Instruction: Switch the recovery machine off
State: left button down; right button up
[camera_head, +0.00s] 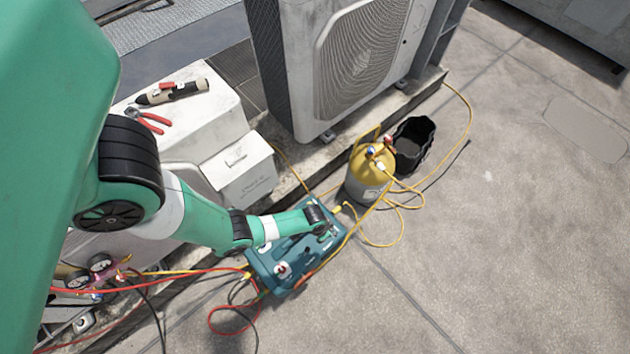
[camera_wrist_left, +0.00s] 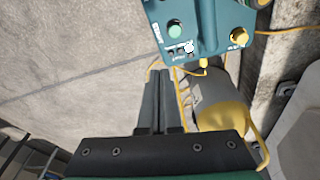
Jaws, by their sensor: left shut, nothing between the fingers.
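The teal recovery machine (camera_head: 262,266) sits on the ground at the foot of the concrete ledge, with hoses attached. In the left wrist view its panel (camera_wrist_left: 208,22) shows at the top, with a green round knob (camera_wrist_left: 174,29), a small white-and-black control (camera_wrist_left: 188,47) and a yellow fitting (camera_wrist_left: 239,36). My left gripper (camera_head: 327,233) is over the machine's right end in the head view. In the left wrist view its fingers (camera_wrist_left: 162,76) are shut and empty, pointing towards the panel. I cannot tell whether they touch it. My right gripper is not in view.
A grey-and-yellow cylinder (camera_head: 369,178) stands beside the machine, with a black bucket (camera_head: 412,145) behind it. Yellow and red hoses (camera_head: 222,327) loop over the ground. A condenser (camera_head: 345,70) stands on the ledge. Pliers (camera_head: 150,120) and a torch-like tool (camera_head: 172,92) lie on a white box.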

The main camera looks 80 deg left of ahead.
aim_at(306, 252)
pick_arm(q)
jog(key=shift+n, duration=0.3)
jog(key=f, duration=0.1)
jog(key=s+f+b, duration=0.1)
jog(key=f, duration=0.1)
jog(key=s+f+b, duration=0.1)
jog(key=f, duration=0.1)
jog(key=shift+s+a+f, duration=0.1)
jog(key=shift+s+a, duration=0.1)
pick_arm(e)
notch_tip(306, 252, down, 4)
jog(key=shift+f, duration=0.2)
